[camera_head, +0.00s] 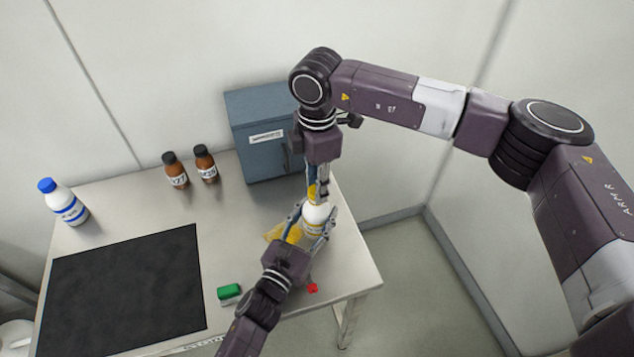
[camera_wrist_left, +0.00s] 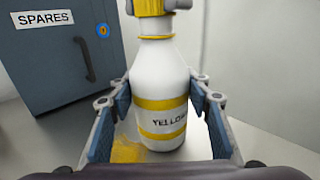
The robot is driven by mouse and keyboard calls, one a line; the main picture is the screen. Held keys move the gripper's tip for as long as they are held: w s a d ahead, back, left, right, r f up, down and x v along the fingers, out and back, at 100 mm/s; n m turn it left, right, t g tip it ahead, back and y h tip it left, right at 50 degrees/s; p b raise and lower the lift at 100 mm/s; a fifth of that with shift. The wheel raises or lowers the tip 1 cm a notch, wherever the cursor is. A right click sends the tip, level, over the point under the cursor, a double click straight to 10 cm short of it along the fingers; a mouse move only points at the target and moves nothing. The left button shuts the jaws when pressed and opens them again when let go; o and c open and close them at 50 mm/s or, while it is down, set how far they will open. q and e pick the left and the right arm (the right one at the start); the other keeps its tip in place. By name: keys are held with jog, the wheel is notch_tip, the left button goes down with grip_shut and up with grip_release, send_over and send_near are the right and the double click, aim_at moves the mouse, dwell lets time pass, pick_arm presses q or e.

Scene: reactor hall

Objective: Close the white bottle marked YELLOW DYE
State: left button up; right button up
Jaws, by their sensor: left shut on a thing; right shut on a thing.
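The white bottle (camera_head: 314,218) with yellow bands stands upright near the table's right edge. In the left wrist view the bottle (camera_wrist_left: 160,85) shows the start of its label, "YELLO". My left gripper (camera_head: 314,225) is shut on the bottle's body, one finger on each side. My right gripper (camera_head: 317,190) reaches down from above, shut on the yellow cap (camera_head: 311,191). In the left wrist view the cap (camera_wrist_left: 150,7) is at the bottle's mouth, slightly left of the neck's middle. Its top is cut off, and I cannot tell if it is screwed on.
A yellow patch (camera_head: 274,235) lies beside the bottle. A blue-grey SPARES cabinet (camera_head: 258,110) stands behind. A green-and-white block (camera_head: 229,292) and a small red item (camera_head: 313,288) lie in front. Two brown bottles (camera_head: 178,177), a blue-capped bottle (camera_head: 68,209) and a black mat (camera_head: 120,290) are left.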

jog(key=shift+f, duration=0.45)
jog(key=m, duration=0.6)
jog(key=shift+m, duration=0.3)
jog(key=o, duration=0.7)
jog(key=shift+c, duration=0.2)
jog(key=shift+r, duration=2.3)
